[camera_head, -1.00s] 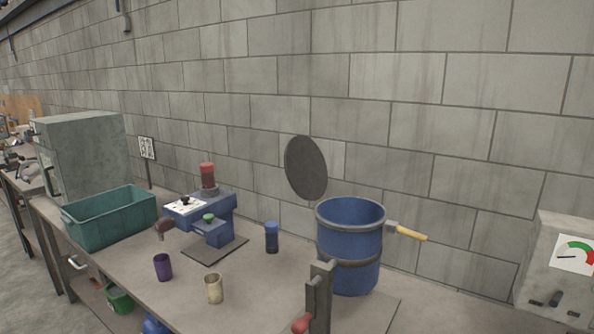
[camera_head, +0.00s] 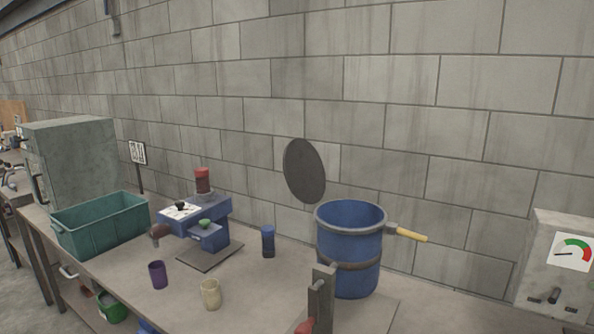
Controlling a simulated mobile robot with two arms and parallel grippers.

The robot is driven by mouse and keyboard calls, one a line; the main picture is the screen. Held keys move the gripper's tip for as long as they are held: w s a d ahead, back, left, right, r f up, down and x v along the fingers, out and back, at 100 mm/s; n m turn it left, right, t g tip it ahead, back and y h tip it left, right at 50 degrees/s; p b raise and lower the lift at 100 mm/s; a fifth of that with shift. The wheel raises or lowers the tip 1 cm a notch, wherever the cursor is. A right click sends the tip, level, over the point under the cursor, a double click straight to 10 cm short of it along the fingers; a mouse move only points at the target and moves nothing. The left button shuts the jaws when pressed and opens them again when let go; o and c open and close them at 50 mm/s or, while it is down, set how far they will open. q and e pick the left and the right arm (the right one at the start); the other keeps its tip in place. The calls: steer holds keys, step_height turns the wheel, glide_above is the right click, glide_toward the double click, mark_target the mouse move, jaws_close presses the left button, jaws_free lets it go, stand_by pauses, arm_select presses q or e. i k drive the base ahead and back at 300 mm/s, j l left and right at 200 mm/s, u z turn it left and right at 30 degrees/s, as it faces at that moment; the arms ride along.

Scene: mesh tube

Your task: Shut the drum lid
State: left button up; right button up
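The blue drum (camera_head: 349,235) stands upright on the workbench, right of centre, with dark bands around it. Its round dark lid (camera_head: 304,171) stands raised, nearly upright, at the drum's back left, so the drum's mouth is open. A yellow handle (camera_head: 411,234) sticks out to the right from the drum's rim. Neither of my grippers shows in the view.
A grey post with a red knob (camera_head: 320,300) stands in front of the drum. A blue can (camera_head: 268,241), a cream cup (camera_head: 210,294), a purple cup (camera_head: 158,274), a blue machine (camera_head: 206,228) and a teal bin (camera_head: 101,226) stand to the left. A gauge box (camera_head: 557,265) is at right.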

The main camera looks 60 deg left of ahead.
mark_target(303, 166)
steer(key=k+j, duration=0.15)
steer(key=j, duration=0.3)
steer(key=k+j, duration=0.15)
steer(key=j, duration=0.3)
steer(key=k+j, duration=0.15)
steer(key=j, duration=0.3)
steer(key=k+j, duration=0.15)
steer(key=j, duration=0.3)
steer(key=k+j, duration=0.1)
steer(key=j, duration=0.35)
steer(key=k+j, duration=0.15)
steer(key=j, duration=0.3)
steer(key=k+j, duration=0.15)
steer(key=j, duration=0.3)
steer(key=k+j, duration=0.15)
steer(key=j, duration=0.3)
